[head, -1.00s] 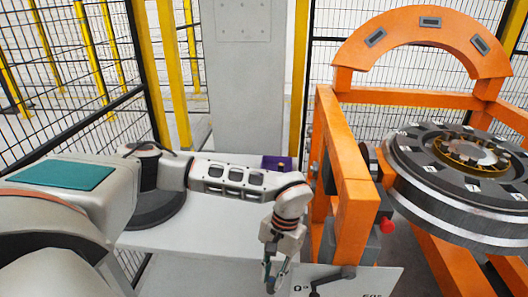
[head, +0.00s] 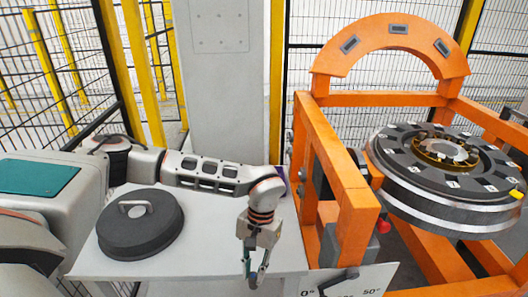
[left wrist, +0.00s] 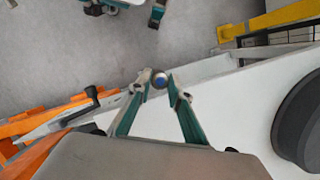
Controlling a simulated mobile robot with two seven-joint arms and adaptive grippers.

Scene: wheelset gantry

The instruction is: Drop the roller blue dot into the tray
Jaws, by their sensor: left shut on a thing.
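My left gripper (head: 256,281) hangs over the front of the white table, right of centre. In the left wrist view, its two teal fingers (left wrist: 160,84) are shut on a small round roller with a blue dot (left wrist: 160,79) on its end face. In the head view the roller is too small to make out. A purple piece (head: 284,177), mostly hidden behind my left wrist, shows at the table's back right; I cannot tell whether it is the tray. My right gripper is not identifiable in either view.
A black round lid with a handle (head: 140,222) lies on the white table (head: 205,268), left of the gripper. The orange gantry frame (head: 357,225) stands close on the right, bearing the wheelset (head: 440,165). A dark crank handle (head: 338,281) sits at its front.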

